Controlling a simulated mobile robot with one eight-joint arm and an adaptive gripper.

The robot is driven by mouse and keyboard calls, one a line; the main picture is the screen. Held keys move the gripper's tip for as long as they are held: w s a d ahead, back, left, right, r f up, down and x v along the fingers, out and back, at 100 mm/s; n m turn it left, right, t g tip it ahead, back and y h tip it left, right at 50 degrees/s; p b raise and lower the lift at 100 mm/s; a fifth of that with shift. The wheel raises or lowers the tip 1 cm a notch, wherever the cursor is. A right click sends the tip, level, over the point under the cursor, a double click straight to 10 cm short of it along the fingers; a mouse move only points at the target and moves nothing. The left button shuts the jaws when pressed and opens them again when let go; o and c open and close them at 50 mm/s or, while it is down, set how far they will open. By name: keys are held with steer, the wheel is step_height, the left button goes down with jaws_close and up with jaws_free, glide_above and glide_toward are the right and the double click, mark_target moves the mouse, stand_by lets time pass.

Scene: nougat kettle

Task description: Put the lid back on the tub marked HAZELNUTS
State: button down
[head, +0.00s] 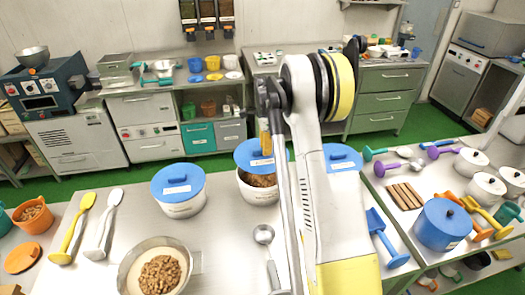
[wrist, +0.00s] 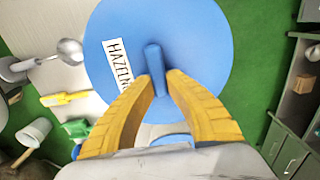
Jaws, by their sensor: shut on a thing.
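My gripper (wrist: 157,82) is shut on the bar handle of a round blue lid (wrist: 120,50), whose white label reads HAZELN before a finger hides the rest. In the head view the lid (head: 250,152) is held over the back part of an open white tub (head: 258,195). Brown contents (head: 262,180) show below the lid's near edge, so the lid is not seated on the rim. I cannot read this tub's marking. My arm hides its right side and much of the gripper (head: 266,148).
A white tub with a blue lid (head: 178,185) stands left, and another blue lid (head: 343,156) shows right, partly behind my arm. A bowl of nuts (head: 160,270), a metal scoop (head: 264,236) and yellow (head: 72,228) and white (head: 103,225) utensils lie in front.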

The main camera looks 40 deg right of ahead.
steer(key=shift+s+a+f+b, duration=0.15)
steer(key=shift+s+f+b, duration=0.15)
steer(key=shift+f, duration=0.4)
steer(key=shift+w+f+b, duration=0.15)
steer(key=shift+f+b, duration=1.4)
steer(key=shift+f, duration=1.1)
steer(key=shift+f+b, duration=0.35)
steer(key=shift+b, duration=0.5)
steer(key=c, duration=0.8)
jaws_free()
steer(key=shift+r+p, duration=1.8)
steer(key=shift+r, duration=1.75)
